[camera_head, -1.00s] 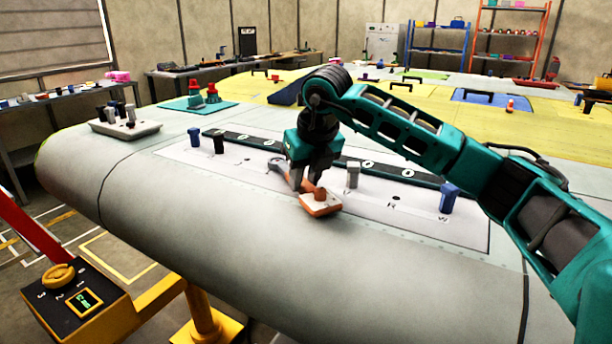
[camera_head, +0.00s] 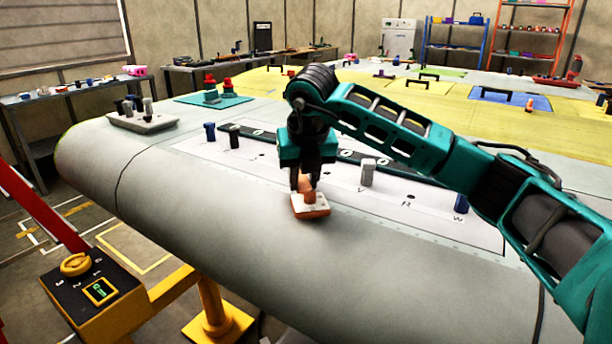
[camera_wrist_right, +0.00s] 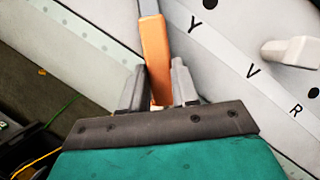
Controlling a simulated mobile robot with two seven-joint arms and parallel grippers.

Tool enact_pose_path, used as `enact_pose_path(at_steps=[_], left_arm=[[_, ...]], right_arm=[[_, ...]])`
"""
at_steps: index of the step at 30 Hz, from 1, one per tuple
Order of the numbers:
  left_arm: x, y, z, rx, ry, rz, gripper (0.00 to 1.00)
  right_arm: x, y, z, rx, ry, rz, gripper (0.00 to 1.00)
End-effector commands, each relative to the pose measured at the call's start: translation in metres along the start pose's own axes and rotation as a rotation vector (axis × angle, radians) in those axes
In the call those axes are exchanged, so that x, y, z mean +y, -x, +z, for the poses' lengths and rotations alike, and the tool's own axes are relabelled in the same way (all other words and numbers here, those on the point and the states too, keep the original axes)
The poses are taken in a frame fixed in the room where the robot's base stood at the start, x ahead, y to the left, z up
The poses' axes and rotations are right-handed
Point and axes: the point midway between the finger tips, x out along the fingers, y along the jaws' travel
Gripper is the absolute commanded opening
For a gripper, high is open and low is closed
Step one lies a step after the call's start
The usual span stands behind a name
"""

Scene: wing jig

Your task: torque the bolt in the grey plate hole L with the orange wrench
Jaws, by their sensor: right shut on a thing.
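My right gripper (camera_head: 305,185) is shut on the orange handle of the wrench (camera_head: 308,186), low over the front edge of the pale grey plate (camera_head: 255,180). In the right wrist view the orange wrench (camera_wrist_right: 157,60) runs up between the two fingers (camera_wrist_right: 158,88), and its grey shaft leaves the picture at the top. The wrench head is hidden behind the gripper in the head view. A grey bolt-like peg (camera_head: 368,172) stands on the plate to the right. Letters Y, V and R show beside dark holes in the wrist view; I cannot make out L. My left gripper is not in view.
A tray of pegs (camera_head: 143,118) sits far left.

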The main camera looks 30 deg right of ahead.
Motion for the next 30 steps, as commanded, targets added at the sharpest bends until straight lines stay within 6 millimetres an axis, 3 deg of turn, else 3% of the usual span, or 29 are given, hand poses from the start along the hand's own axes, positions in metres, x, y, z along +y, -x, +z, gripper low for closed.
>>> enact_pose_path(at_steps=[9, 23, 30], left_arm=[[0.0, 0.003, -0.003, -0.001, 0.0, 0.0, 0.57], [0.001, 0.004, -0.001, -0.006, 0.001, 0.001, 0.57], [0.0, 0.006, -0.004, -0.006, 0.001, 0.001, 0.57]], right_arm=[[0.022, 0.002, 0.003, -0.004, -0.137, -0.054, 0.0], [0.025, 0.001, 0.003, -0.004, -0.17, -0.068, 0.0], [0.04, 0.0, 0.007, -0.003, -0.259, -0.105, 0.0]])
